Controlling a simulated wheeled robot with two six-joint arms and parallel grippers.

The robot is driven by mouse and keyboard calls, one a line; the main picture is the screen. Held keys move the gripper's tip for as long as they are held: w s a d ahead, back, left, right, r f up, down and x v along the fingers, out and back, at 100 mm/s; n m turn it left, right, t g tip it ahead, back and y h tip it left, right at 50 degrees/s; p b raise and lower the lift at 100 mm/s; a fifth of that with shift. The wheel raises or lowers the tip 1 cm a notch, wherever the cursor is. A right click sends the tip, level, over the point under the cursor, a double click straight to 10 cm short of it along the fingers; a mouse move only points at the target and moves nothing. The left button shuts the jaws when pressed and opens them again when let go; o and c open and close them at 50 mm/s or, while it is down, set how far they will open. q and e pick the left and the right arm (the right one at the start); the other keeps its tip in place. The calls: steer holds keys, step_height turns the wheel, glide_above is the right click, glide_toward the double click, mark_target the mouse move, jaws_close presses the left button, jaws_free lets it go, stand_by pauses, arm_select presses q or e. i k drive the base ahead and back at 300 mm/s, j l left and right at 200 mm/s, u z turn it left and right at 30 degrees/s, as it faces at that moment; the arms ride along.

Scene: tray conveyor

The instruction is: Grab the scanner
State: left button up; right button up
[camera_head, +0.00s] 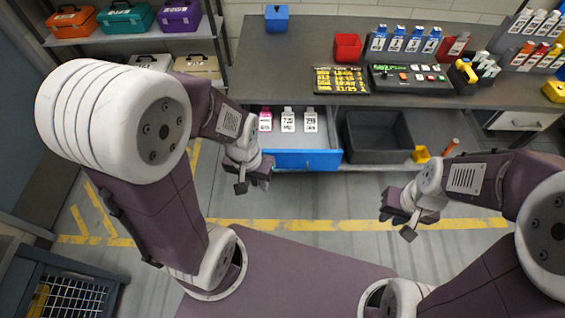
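A yellow and black device that looks like the scanner (463,72) stands on the grey counter (300,55) at the right, beside a row of white-labelled bottles. My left gripper (252,184) hangs in front of the blue-fronted open drawer, with its fingers apart and nothing between them. My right gripper (397,225) is over the floor in front of the counter, below and left of the scanner in the picture. Its fingers also look apart and empty. Neither gripper touches the scanner.
A control panel (410,78), a yellow-lettered board (340,80) and a red bin (348,47) are on the counter. The blue drawer (300,160) juts out, holding several small bottles. A dark tray (378,136) lies beside it. Toolboxes (126,18) fill shelves at left.

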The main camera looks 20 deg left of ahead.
mark_target(465, 68)
steer(key=i+l, duration=0.3)
steer(key=l, duration=0.15)
steer(key=i+l, duration=0.25)
steer(key=l, duration=0.2)
steer(key=i+l, duration=0.3)
steer(key=l, duration=0.15)
steer(key=i+l, duration=0.3)
steer(key=l, duration=0.2)
steer(key=i+l, duration=0.3)
steer(key=l, duration=0.15)
steer(key=z, duration=0.05)
